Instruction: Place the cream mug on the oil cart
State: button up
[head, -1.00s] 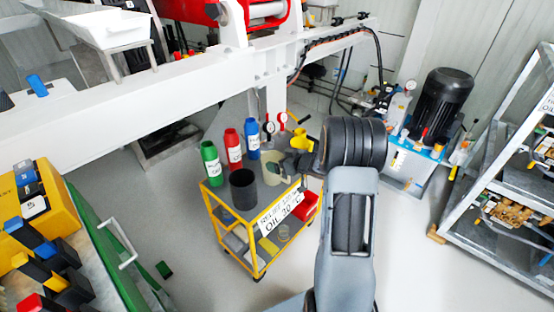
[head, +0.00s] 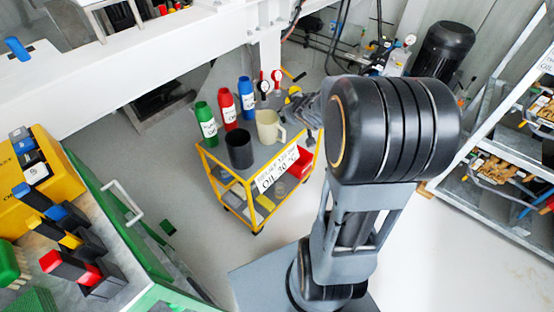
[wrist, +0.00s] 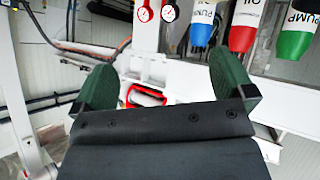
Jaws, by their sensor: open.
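The cream mug (head: 268,127) stands upright on the top shelf of the yellow-framed oil cart (head: 252,157), near its right side, with its handle toward the right. In the wrist view my gripper (wrist: 168,70) is open, its two dark green fingers wide apart with nothing between them. In the head view my arm is just right of the mug; the fingers are not clear there. The gripper appears apart from the mug. The mug does not show in the wrist view.
A dark cup (head: 239,149), a green bottle (head: 206,125), a red bottle (head: 227,110) and a blue bottle (head: 246,98) share the cart top. Gauges (head: 277,78) stand behind. A white beam (head: 130,75) crosses behind, and a metal rack (head: 480,185) is at right.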

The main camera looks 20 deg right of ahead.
jog(key=s+a+r+m+g+y, duration=0.1)
jog(key=s+a+g+y, duration=0.1)
jog(key=s+a+g, duration=0.6)
jog(key=s+a, duration=0.7)
jog(key=s, duration=0.4)
jog(key=shift+a+m, duration=0.2)
jog(key=shift+m, duration=0.1)
jog(key=shift+w, duration=0.1)
